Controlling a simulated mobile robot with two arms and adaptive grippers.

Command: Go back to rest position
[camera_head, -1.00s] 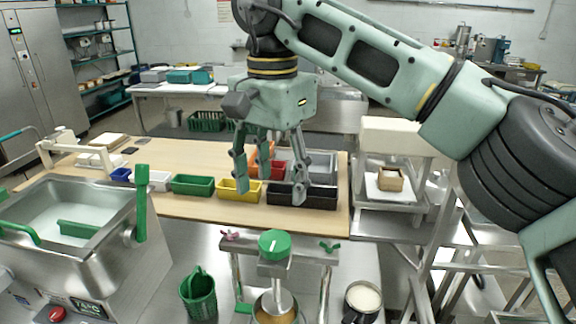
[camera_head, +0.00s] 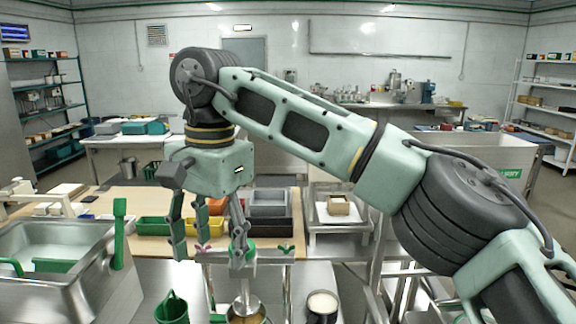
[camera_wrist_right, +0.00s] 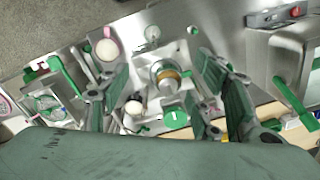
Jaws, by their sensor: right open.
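My right gripper (camera_head: 208,255) hangs with its fingers pointing down, open and empty. In the head view it is in front of the table's near edge and partly covers the colored bins and the stand behind it. My right arm reaches across the head view from the lower right. My left gripper does not show.
A steel tank (camera_head: 60,290) with green handles stands at left. Below are a green basket (camera_head: 172,308), a steel bowl (camera_head: 245,316) and a white-filled container (camera_head: 321,303). A wooden table (camera_head: 110,203) holds green (camera_head: 153,226) and grey (camera_head: 270,203) bins. A cart with a small box (camera_head: 339,205) stands right.

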